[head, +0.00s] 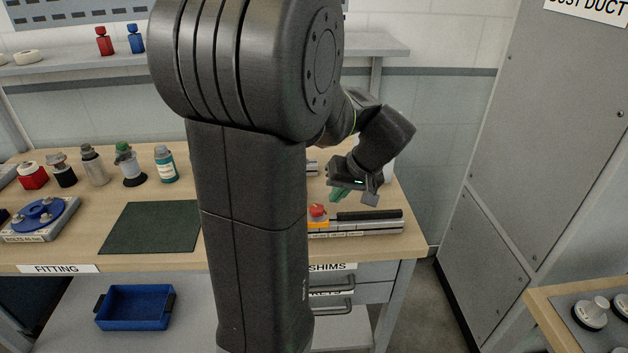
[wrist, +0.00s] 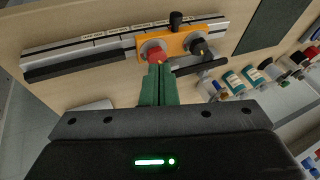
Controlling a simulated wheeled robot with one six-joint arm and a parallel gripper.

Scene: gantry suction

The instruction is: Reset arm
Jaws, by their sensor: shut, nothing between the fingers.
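My gripper (head: 339,194) is at the right part of the workbench, above the black and silver rail (head: 365,227). Its green fingers show in the wrist view (wrist: 158,72), pressed together with nothing between them. In that view the fingertips overlap the lower edge of a red knob (wrist: 155,53); I cannot tell whether they touch it. The red knob sits on an orange carriage (wrist: 176,43) on the rail, beside a black knob (wrist: 197,47). My arm hides the middle of the bench in the head view.
A dark green mat (head: 150,228) lies left of my arm. Several bottles, including a teal one (head: 165,165), stand behind it. A blue disc fixture (head: 42,215) is at the far left. A grey cabinet (head: 550,130) stands to the right, past a floor gap.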

